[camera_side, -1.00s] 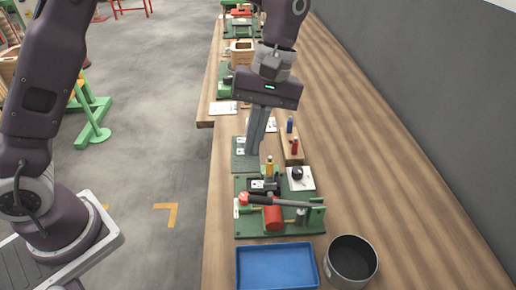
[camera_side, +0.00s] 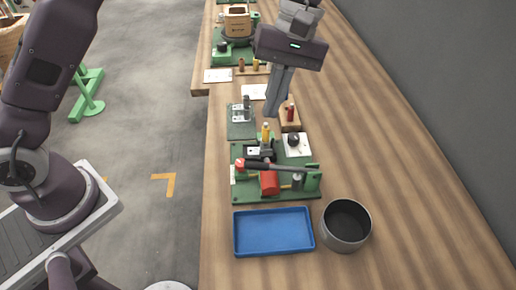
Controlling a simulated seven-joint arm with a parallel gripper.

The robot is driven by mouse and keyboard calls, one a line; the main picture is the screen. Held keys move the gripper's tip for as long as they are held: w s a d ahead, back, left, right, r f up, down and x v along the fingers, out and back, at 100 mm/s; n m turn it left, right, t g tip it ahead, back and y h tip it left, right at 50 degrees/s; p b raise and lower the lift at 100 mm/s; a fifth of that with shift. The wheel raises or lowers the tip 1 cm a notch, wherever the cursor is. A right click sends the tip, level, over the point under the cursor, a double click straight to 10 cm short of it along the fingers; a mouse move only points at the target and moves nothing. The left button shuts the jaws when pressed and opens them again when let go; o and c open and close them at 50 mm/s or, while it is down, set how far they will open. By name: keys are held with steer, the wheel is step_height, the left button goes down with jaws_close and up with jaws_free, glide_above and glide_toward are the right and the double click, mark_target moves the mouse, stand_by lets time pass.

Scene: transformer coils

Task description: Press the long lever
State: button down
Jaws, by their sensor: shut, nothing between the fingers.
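The long lever (camera_side: 280,167) is a dark bar with a red ball at its left end. It lies nearly level across a green base plate (camera_side: 246,192), above a red cylinder (camera_side: 269,183). My gripper (camera_side: 272,114) is shut and empty. In the picture its fingertips are above the lever, near the yellow-topped post and the wooden block; the exact height and depth gap cannot be told. The lever appears untouched.
A blue tray (camera_side: 273,252) and a dark round pot (camera_side: 346,226) stand in front of the plate. A wooden block with a red peg (camera_side: 290,113) and a black knob on a white plate (camera_side: 294,141) are close to the fingers. The right bench side is clear.

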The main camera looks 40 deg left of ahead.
mark_target(248, 165)
steer(key=x, duration=1.1)
steer(key=shift+f, duration=0.15)
steer(key=shift+a, duration=0.1)
steer(key=shift+s+a+f, duration=0.25)
steer(key=shift+f, duration=0.5)
steer(key=shift+s+a+f, duration=0.2)
steer(key=shift+s+f, duration=0.05)
steer(key=shift+f, duration=0.45)
steer(key=shift+s+a+f, duration=0.25)
steer(key=shift+f, duration=0.5)
steer(key=s+a+v, duration=0.2)
steer(key=v, duration=1.2)
steer(key=shift+r, duration=0.65)
steer(key=shift+d, duration=0.1)
